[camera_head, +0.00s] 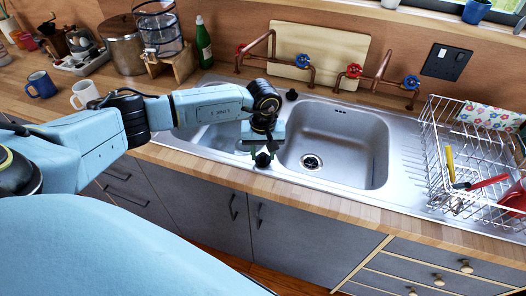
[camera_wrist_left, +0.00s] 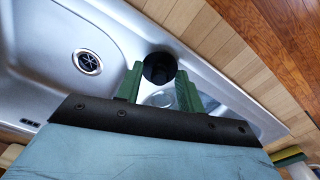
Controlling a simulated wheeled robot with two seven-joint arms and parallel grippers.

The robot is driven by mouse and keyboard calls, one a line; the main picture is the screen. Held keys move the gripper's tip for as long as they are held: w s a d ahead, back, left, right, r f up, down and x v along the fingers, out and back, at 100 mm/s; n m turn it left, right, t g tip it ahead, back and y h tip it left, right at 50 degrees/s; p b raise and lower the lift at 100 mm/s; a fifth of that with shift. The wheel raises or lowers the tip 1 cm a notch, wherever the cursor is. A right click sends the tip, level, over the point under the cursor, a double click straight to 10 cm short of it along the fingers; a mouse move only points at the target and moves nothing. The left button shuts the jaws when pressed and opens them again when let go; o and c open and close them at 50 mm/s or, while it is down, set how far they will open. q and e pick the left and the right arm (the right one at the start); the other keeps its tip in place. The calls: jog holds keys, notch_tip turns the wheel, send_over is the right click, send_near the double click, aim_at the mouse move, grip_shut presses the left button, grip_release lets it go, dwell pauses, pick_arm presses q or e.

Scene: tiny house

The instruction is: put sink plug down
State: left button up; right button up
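The sink plug (camera_wrist_left: 159,68) is black and round. In the left wrist view it sits between the green fingertips of my left gripper (camera_wrist_left: 161,80), with its sides against them. In the head view the plug (camera_head: 262,159) shows at the tips of my left gripper (camera_head: 263,153), over the front rim between the two basins. Whether its underside touches the metal cannot be told. The steel sink (camera_head: 383,195) has a large basin with a drain (camera_head: 311,162), also seen in the left wrist view (camera_wrist_left: 88,62). My arm partly hides the smaller left basin. My right gripper is not in view.
A wire dish rack (camera_head: 432,150) with utensils stands at the right. Copper pipes with red and blue taps (camera_head: 354,71) run behind the sink. A green bottle (camera_head: 203,43), a blue mug (camera_head: 41,84) and a white mug (camera_head: 84,94) stand at the left. The front wooden edge is clear.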

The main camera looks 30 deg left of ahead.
aim_at(263, 155)
pick_arm(q)
jog(key=shift+r, duration=0.1)
jog(key=shift+r, duration=0.25)
notch_tip(263, 155, up, 12)
jog(key=b, duration=0.1)
jog(key=shift+f, duration=0.15)
dwell(0.5)
